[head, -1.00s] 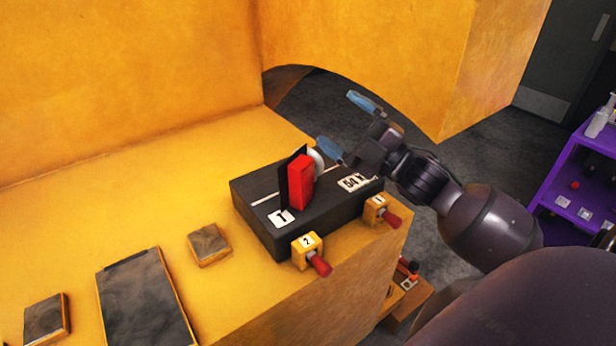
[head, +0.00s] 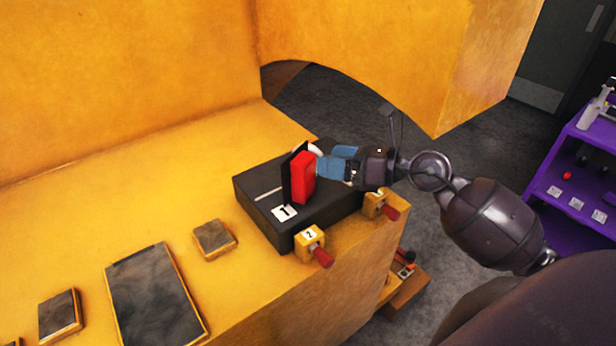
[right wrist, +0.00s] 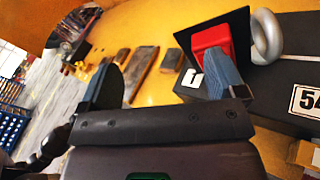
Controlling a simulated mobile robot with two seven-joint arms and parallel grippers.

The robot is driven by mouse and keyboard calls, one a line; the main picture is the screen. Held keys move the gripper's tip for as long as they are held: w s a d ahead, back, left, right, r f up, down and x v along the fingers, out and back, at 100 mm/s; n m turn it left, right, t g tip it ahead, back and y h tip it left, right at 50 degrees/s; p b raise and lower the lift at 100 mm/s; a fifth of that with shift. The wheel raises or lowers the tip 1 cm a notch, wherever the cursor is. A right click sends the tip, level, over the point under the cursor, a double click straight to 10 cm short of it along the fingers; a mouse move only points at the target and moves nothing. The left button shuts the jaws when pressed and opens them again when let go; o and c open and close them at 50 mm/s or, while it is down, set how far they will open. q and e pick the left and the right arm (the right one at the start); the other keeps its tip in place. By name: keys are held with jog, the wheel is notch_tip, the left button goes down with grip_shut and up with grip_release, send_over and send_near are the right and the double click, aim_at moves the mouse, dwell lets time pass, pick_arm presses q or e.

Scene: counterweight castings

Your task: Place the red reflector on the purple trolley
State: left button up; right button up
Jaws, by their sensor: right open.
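The red reflector (head: 303,177) stands upright against a thin dark plate (head: 288,176) on top of the black block (head: 262,209). It also shows in the right wrist view (right wrist: 213,42), just beyond one blue fingertip that covers its lower part. My right gripper (head: 338,162) is open and empty, with its blue fingertips close to the right of the reflector in the head view. I cannot tell whether they touch it. The purple trolley (head: 553,168) stands at the right edge of the head view. My left gripper is not in view.
The black block sits on a yellow ledge (head: 225,290). A pale ring (right wrist: 264,35) stands behind the reflector. Two yellow blocks with red knobs, one numbered 2 (head: 309,242), are at the ledge's front. Bottles and small items occupy the trolley; its shelf has bare patches.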

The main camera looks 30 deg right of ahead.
aim_at(310, 172)
jog(key=w+f+h, duration=0.1)
jog(key=f, duration=0.1)
jog(key=w+d+f+n+h, duration=0.1)
jog(key=f+h, duration=0.1)
jog(key=w+f+n+h+b, duration=0.1)
jog(key=w+f, duration=0.1)
jog(key=f, duration=0.1)
jog(key=shift+d+g+h, duration=0.25)
jog(key=shift+g+h, duration=0.05)
jog(key=shift+g, duration=0.1)
jog(key=shift+w+a+f, duration=0.2)
jog(key=shift+w+a, duration=0.1)
jog(key=shift+w, duration=0.3)
jog(key=shift+b+x, duration=1)
jog(key=shift+x, duration=1.35)
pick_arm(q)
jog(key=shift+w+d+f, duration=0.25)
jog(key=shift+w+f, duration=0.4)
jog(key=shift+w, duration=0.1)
pick_arm(e)
jog(key=shift+r, duration=0.1)
jog(key=c, duration=1.2)
